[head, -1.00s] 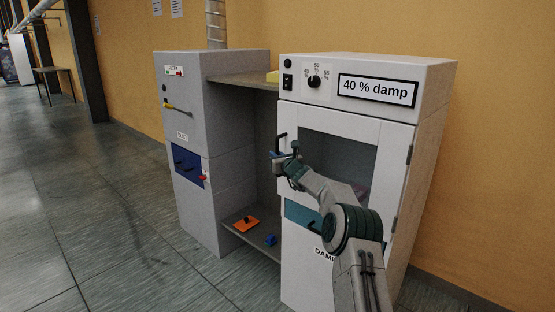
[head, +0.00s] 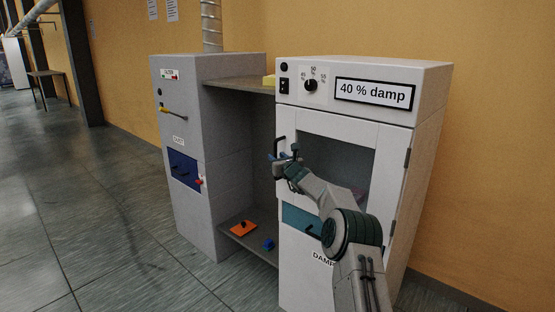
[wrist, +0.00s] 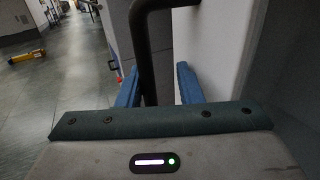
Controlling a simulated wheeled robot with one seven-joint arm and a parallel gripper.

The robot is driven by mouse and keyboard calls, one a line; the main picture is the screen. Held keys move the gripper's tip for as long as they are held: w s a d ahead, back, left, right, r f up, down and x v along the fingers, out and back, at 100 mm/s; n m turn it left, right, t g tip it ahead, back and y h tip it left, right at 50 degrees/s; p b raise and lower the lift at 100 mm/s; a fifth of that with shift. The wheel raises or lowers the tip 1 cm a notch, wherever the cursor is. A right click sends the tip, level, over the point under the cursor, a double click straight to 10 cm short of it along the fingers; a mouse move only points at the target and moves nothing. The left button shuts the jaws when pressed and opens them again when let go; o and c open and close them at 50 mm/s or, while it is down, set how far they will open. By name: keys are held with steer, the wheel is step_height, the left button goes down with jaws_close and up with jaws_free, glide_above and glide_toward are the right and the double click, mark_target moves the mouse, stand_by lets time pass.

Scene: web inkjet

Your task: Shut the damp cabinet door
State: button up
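The damp cabinet (head: 430,75) is a white box at the right with a "40 % damp" sign. Its white door (head: 390,135) has a dark window and hinges on the right. The door looks flush or nearly flush with the front; I cannot tell whether a small gap is left. A black bar handle (head: 282,143) stands at the door's upper left. My gripper (head: 278,156) is at the handle's lower part. In the wrist view, the handle (wrist: 148,55) runs between the two blue fingers (wrist: 158,85), which stand apart, with space visible beside the handle.
A grey cabinet (head: 225,130) stands to the left. A shelf between them holds an orange piece (head: 243,229) and a blue piece (head: 269,244).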

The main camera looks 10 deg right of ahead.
steer(key=shift+a, duration=0.25)
stand_by(0.3)
steer(key=shift+s+f+b, duration=0.1)
steer(key=shift+s+b, duration=0.15)
steer(key=shift+b, duration=0.05)
steer(key=b+v, duration=0.3)
steer(key=v, duration=1)
steer(key=shift+d, duration=0.2)
steer(key=shift+s, duration=0.1)
